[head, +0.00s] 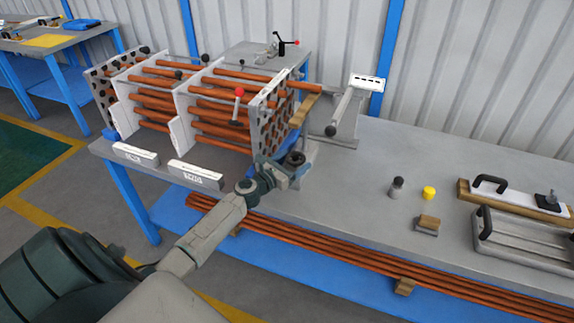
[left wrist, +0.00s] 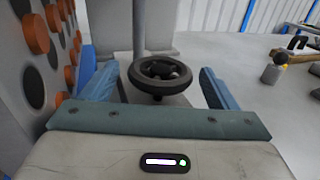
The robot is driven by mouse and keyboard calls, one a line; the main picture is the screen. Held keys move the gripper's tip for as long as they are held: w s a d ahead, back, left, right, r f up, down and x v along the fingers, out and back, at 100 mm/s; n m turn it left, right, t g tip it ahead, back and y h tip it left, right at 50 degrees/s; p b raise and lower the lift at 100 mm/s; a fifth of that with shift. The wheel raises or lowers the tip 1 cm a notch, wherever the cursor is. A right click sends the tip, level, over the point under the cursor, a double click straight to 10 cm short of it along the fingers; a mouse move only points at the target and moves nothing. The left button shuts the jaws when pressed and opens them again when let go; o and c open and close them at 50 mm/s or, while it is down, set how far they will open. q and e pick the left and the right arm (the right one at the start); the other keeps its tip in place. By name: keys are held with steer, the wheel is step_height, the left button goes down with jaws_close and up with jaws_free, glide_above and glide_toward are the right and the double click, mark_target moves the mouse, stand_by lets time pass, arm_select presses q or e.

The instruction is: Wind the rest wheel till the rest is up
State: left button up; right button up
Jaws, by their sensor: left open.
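The rest wheel is a small dark handwheel (head: 295,158) at the near right corner of the tube bundle. In the left wrist view the wheel (left wrist: 160,72) lies between my two blue fingers, with a grey post rising behind it. My left gripper (head: 283,168) is open around the wheel, with a visible gap on each side. A wooden piece (head: 303,110), which looks like the rest, stands above the wheel beside the perforated end plate (head: 268,112). It is below a protruding copper tube (head: 305,86); whether they touch is unclear. My right gripper is out of view.
The perforated plate (left wrist: 40,55) with tube ends is close on the left in the wrist view. A grey stand with a black knob (head: 331,130) is just right of the wheel. A yellow cap (head: 428,193) lies farther right. The bench between is mostly clear.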

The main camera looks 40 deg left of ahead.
arm_select(q)
steer(key=s+b, duration=0.1)
steer(key=s, duration=0.1)
steer(key=s+b, duration=0.1)
steer(key=s, duration=0.2)
steer(key=s+a+b, duration=0.1)
steer(key=s+b, duration=0.1)
steer(key=s, duration=0.1)
steer(key=shift+s+f, duration=0.15)
steer(key=shift+f, duration=0.15)
steer(key=shift+s+a+r+b, duration=0.1)
steer(key=shift+s+a+b, duration=0.05)
steer(key=shift+s+b, duration=0.45)
steer(key=shift+s+a+r+b, duration=0.1)
steer(key=shift+s+b, duration=0.25)
steer(key=shift+b, duration=0.3)
steer(key=shift+s+r, duration=0.1)
steer(key=shift+s, duration=0.05)
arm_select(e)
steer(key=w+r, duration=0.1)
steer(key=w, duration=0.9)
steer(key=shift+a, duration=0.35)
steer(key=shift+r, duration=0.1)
